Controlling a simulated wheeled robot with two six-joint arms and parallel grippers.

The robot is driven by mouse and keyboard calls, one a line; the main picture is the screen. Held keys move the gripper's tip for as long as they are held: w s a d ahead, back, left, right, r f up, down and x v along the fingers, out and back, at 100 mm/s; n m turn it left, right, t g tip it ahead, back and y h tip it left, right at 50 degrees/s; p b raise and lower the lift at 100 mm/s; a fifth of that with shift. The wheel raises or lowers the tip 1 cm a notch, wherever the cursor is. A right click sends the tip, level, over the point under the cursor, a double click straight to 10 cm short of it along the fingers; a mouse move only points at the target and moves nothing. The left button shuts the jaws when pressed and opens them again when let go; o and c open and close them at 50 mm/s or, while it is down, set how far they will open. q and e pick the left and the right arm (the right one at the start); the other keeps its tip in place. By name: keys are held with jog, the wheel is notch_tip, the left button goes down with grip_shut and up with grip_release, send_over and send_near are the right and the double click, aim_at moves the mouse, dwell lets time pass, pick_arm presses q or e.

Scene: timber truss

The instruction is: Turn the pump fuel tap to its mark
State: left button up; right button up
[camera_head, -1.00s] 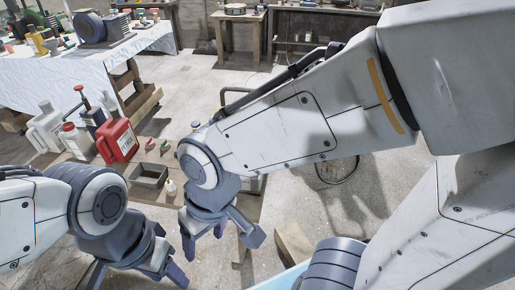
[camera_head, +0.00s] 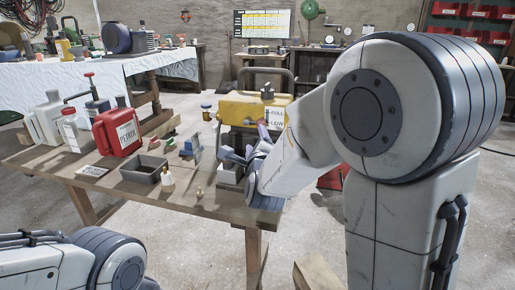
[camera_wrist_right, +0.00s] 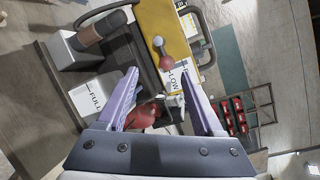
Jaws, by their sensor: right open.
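The pump (camera_head: 240,108) has a yellow tank and stands at the table's right end in the head view. Labels on it read "FULL" and "LOW". My right gripper (camera_head: 238,155) is in front of the pump, low on its near side. In the right wrist view the right gripper (camera_wrist_right: 160,72) is open, fingers pointing at the pump. A dark red part (camera_wrist_right: 146,116) shows between the fingers, nearer their base; I cannot tell whether it is the fuel tap or whether they touch it. A ball-ended lever (camera_wrist_right: 159,44) is just beyond the fingertips. My left gripper is out of view.
The wooden table (camera_head: 215,208) holds a red petrol can (camera_head: 117,132), a grey open tray (camera_head: 143,171), a small white bottle (camera_head: 167,181) and pale jugs (camera_head: 48,118) left of the pump.

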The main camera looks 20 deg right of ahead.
aim_at(255, 122)
jog(key=w+d+m+h+b, duration=0.1)
jog(key=w+d, duration=0.4)
jog(key=w, duration=0.5)
jog(key=shift+f+m+t, duration=0.15)
jog(key=shift+m+t, duration=0.15)
grip_shut()
